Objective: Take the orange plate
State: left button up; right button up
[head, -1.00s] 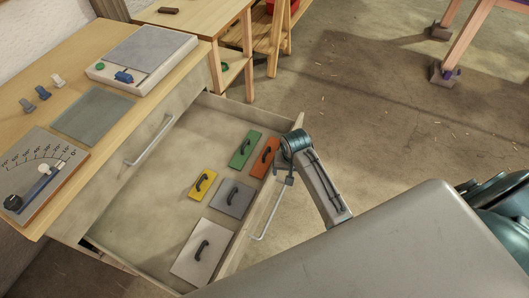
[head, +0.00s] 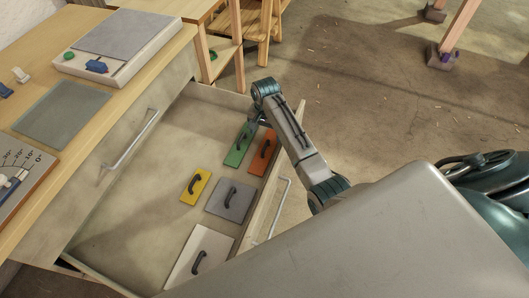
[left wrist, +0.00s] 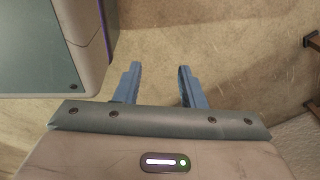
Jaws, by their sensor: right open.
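The orange plate (head: 257,166) lies in the open drawer, at the right end of the group of plates, and has a dark curved handle on top. My right gripper (head: 254,122) is open and empty, above the far end of the orange and green plates. Its fingers are small and partly hidden under the wrist, and it looks apart from the orange plate's handle. My left gripper (left wrist: 158,70) shows in the left wrist view, open, with nothing between its fingers and bare floor beyond.
The green plate (head: 236,155) lies close beside the orange one. A yellow plate (head: 190,195), a grey plate (head: 220,208) and a white plate (head: 210,243) lie nearer. The drawer (head: 135,205) has free floor on its left. The worktop (head: 95,115) stands left of it.

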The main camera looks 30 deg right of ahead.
aim_at(265, 145)
notch_tip(265, 145, down, 4)
jog(key=shift+s+f, duration=0.1)
jog(key=shift+s, duration=0.05)
notch_tip(265, 145, down, 4)
jog(key=shift+f+b, duration=0.2)
jog(key=shift+b, duration=0.1)
jog(key=shift+f, duration=0.55)
pick_arm(q)
jog(key=shift+w+d+r, duration=0.15)
jog(key=shift+w+r, duration=0.6)
jog(key=shift+w, duration=0.1)
pick_arm(e)
jog(key=c, duration=1.1)
